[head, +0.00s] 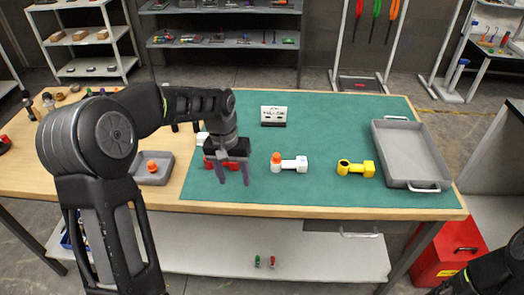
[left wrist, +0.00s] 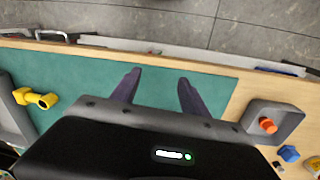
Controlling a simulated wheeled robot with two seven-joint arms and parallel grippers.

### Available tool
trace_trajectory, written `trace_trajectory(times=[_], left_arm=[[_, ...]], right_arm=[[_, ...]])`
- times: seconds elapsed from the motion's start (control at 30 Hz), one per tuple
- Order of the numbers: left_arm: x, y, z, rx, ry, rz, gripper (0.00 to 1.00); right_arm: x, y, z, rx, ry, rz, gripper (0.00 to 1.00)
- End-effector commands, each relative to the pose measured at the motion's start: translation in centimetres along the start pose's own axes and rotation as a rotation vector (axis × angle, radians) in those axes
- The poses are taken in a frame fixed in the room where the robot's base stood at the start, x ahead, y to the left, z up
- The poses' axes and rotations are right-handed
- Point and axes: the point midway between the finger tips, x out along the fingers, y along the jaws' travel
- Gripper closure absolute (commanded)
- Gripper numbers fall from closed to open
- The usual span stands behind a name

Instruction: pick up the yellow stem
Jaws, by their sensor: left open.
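The yellow stem (head: 356,168) lies on the green mat, left of the large grey tray. It has a round dark opening at its left end and a block-like right end. In the left wrist view the yellow stem (left wrist: 35,98) shows at the far left, away from the fingers. My left gripper (head: 233,181) is open and points down over the left part of the mat, well to the left of the stem. Its two fingers are apart in the left wrist view (left wrist: 157,86), with only mat and table edge visible between them.
A white stem with an orange part (head: 293,165) lies between my left gripper and the yellow stem. A red item (head: 208,164) is partly hidden behind my gripper. A large grey tray (head: 418,185) stands right, a small grey tray (head: 141,180) left. Mat around the yellow stem is clear.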

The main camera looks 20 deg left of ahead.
Motion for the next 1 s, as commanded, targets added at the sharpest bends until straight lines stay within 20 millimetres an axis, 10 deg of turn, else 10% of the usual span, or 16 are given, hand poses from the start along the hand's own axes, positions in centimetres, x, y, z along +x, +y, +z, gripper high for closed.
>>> trace_trajectory(times=[0.37, 0.6, 0.8, 1.0], left_arm=[[18.0, 7.6, 5.5, 0.089, -0.022, 0.143, 0.47], [32.7, 13.2, 18.3, 0.096, -0.044, 0.258, 0.47], [37.0, 14.3, 26.5, 0.072, -0.035, 0.277, 0.47], [37.3, 14.3, 28.0, 0.068, -0.024, 0.276, 0.47]], right_arm=[[2.9, 0.8, -0.3, -0.005, 0.009, -0.008, 1.0], [6.0, 1.5, -0.6, -0.012, 0.019, -0.019, 1.0], [7.2, 1.7, -0.8, -0.016, 0.024, -0.025, 1.0], [7.3, 1.7, -0.8, -0.017, 0.026, -0.026, 1.0]])
